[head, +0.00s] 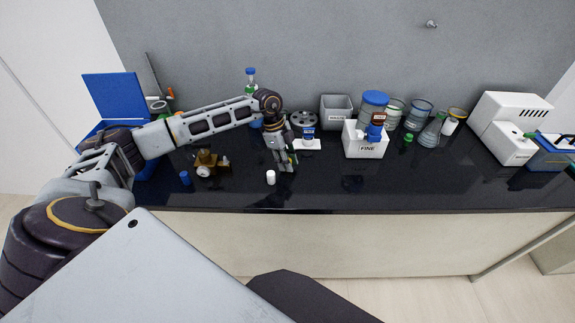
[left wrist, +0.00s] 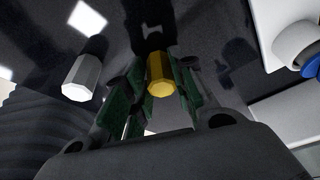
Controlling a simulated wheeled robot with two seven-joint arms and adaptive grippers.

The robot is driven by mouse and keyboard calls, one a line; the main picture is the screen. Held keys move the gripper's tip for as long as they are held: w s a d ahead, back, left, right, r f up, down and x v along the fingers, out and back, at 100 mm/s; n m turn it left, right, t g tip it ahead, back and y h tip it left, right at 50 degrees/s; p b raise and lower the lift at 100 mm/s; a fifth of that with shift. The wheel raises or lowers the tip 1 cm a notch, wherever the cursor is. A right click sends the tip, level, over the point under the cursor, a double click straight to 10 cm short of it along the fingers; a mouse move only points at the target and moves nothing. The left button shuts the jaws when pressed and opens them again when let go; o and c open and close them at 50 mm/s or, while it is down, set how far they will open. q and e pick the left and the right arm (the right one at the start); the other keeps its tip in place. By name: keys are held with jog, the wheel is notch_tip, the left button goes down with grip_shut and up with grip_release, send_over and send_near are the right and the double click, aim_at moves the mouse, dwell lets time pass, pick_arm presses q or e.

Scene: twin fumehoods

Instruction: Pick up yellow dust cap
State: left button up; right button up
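The yellow dust cap (left wrist: 160,77) stands between the two green-padded fingers of my left gripper (left wrist: 158,88) in the left wrist view. The fingers are apart, one on each side of the cap, with narrow gaps beside it. I cannot tell whether either pad touches it. In the head view my left gripper (head: 284,166) points down low over the black bench top. The cap is mostly hidden behind the fingers there. My right gripper is not in view.
A white cap (head: 270,177) stands just left of my left gripper, and shows in the left wrist view (left wrist: 82,78). A brown object (head: 207,161) and blue cap (head: 185,177) are farther left. A white "FINE" box (head: 366,147) is right. The front bench right of the gripper is clear.

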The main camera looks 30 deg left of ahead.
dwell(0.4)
pick_arm(q)
jog(key=shift+r+b, duration=0.4)
jog(key=shift+r, duration=4.6)
jog(key=shift+r, duration=0.15)
